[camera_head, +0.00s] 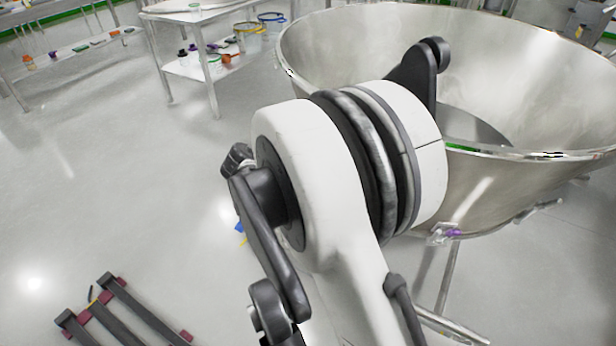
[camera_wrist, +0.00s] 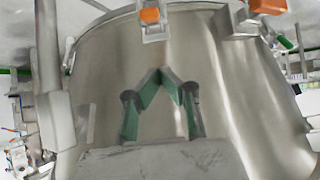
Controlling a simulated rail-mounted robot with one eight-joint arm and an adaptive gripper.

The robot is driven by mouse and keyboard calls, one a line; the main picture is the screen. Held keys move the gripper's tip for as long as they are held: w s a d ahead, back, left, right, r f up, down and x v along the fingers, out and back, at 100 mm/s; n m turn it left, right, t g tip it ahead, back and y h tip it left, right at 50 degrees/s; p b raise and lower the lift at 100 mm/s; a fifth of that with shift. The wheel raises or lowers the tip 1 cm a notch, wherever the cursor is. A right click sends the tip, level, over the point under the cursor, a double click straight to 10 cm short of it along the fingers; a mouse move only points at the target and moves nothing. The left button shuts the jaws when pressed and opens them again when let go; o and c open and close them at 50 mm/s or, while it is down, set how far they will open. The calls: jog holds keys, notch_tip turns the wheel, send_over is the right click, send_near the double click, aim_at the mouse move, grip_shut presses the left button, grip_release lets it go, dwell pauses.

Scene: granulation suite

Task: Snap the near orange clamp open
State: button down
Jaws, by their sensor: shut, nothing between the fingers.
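In the wrist view, an orange clamp (camera_wrist: 149,16) with a metal bracket sits at the top centre, on the rim of a large steel vessel (camera_wrist: 210,60). A second orange clamp (camera_wrist: 268,6) sits at the top right, cut off by the frame edge. I cannot tell for certain which is the near one. My gripper (camera_wrist: 172,78) has green-faced fingers whose tips meet in a point. It is shut and empty, below the first clamp in the picture and apart from it. In the head view, my arm hides the gripper and both clamps.
In the head view, a wide steel bowl (camera_head: 340,40) fills the upper right, close behind my arm. A steel table (camera_head: 200,14) with a lower shelf stands at the back. A dark frame with red blocks (camera_head: 140,315) lies at the lower left. The floor (camera_head: 120,190) at left is clear.

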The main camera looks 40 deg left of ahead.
jog(key=b+x, duration=0.1)
jog(key=x, duration=0.5)
jog(key=shift+w+d+f, duration=0.1)
jog(key=shift+w+f, duration=0.15)
jog(key=shift+f, duration=0.05)
jog(key=f, duration=0.1)
jog(key=f+b, duration=0.1)
jog(key=f, duration=0.1)
jog(key=shift+s+b, duration=0.3)
jog(key=shift+s+f, duration=0.2)
jog(key=shift+f, duration=0.3)
jog(key=shift+s+a+f, duration=0.1)
jog(key=shift+a, duration=0.15)
